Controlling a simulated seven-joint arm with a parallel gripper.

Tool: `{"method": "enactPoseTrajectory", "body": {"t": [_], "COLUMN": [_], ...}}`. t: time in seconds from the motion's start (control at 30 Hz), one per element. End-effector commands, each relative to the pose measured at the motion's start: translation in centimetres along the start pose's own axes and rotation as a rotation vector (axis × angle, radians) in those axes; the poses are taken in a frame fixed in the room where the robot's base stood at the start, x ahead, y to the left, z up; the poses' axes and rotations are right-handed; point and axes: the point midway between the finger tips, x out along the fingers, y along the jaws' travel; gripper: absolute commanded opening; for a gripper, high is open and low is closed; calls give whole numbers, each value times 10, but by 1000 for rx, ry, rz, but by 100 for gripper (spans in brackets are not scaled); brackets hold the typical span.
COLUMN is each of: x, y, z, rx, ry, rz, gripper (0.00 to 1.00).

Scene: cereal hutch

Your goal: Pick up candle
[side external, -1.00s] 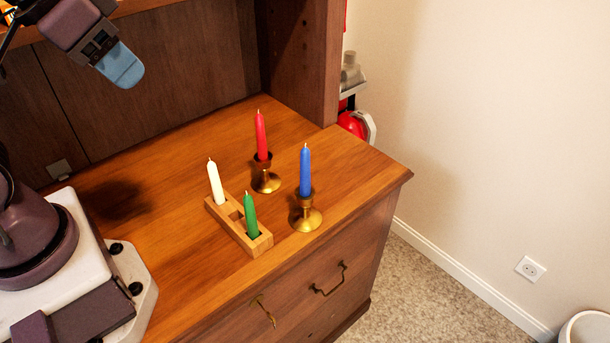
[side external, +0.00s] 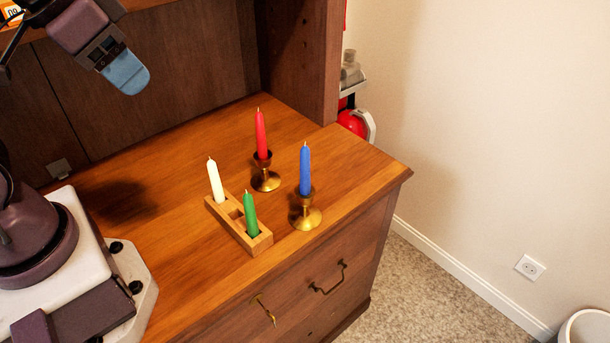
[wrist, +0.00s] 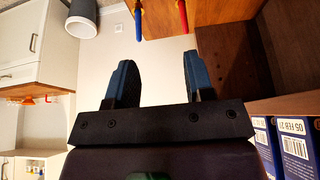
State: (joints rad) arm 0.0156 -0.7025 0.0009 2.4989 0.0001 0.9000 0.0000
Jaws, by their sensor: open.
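A white candle (side external: 215,181) and a green candle (side external: 250,214) stand upright in a wooden block holder (side external: 236,224) on the cabinet top. A red candle (side external: 261,134) stands in a brass candlestick (side external: 266,180). A blue candle (side external: 305,170) stands in another brass candlestick (side external: 306,217). My gripper (side external: 126,73) is high at the upper left in the side view, well away from all candles. In the wrist view my gripper (wrist: 158,75) is open and empty between its blue fingers. The blue candle (wrist: 139,22) and the red candle (wrist: 182,15) show partly at that view's top edge.
The cabinet top (side external: 185,150) has free room behind and left of the candles. The hutch's side panel (side external: 300,60) rises behind the red candle. Blue boxes (wrist: 292,140) stand at right in the wrist view. The cabinet's right edge drops to carpet.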

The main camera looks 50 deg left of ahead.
Motion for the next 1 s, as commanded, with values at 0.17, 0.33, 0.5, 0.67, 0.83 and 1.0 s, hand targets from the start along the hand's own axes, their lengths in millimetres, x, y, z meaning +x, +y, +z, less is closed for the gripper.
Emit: {"method": "enactPoseTrajectory", "body": {"t": [0.17,0.33,0.5,0.67,0.83,1.0], "x": [29,66,116,162,174,170], "y": [9,24,42,58,65,67], "z": [-20,-57,-92,-120,-147,-152], "rx": [3,-224,-610,-1073,-1496,-1726], "ry": [-148,-283,-396,-451,-426,-410], "rz": [26,22,-48,-164,-237,-277], "gripper": [48,48,48,48,48,48]}}
